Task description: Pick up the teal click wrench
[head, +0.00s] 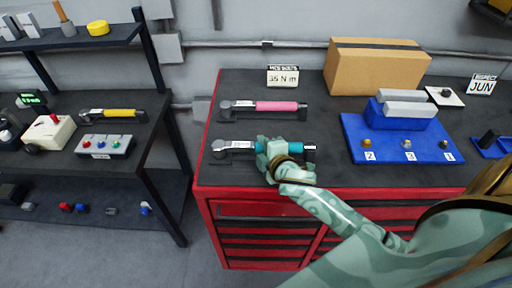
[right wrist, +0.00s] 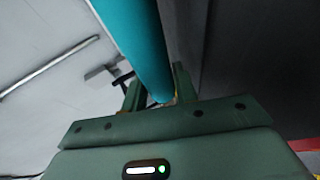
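The teal click wrench (head: 298,147) has a silver head at its left end and a teal handle. It lies across the front of the dark top of the red cabinet, or just above it; I cannot tell which. My right gripper (head: 273,149) is around the handle and hides part of it. In the right wrist view the teal handle (right wrist: 137,45) runs down between the two fingers of the gripper (right wrist: 160,92), which look closed against its sides. My left gripper is not in view.
A pink-handled wrench (head: 275,106) lies behind, near a torque sign (head: 283,76). A cardboard box (head: 376,68) and a blue fixture board (head: 430,148) stand to the right. A shelf unit on the left holds a yellow-handled wrench (head: 118,113). The red cabinet's (head: 262,209) front edge is close.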

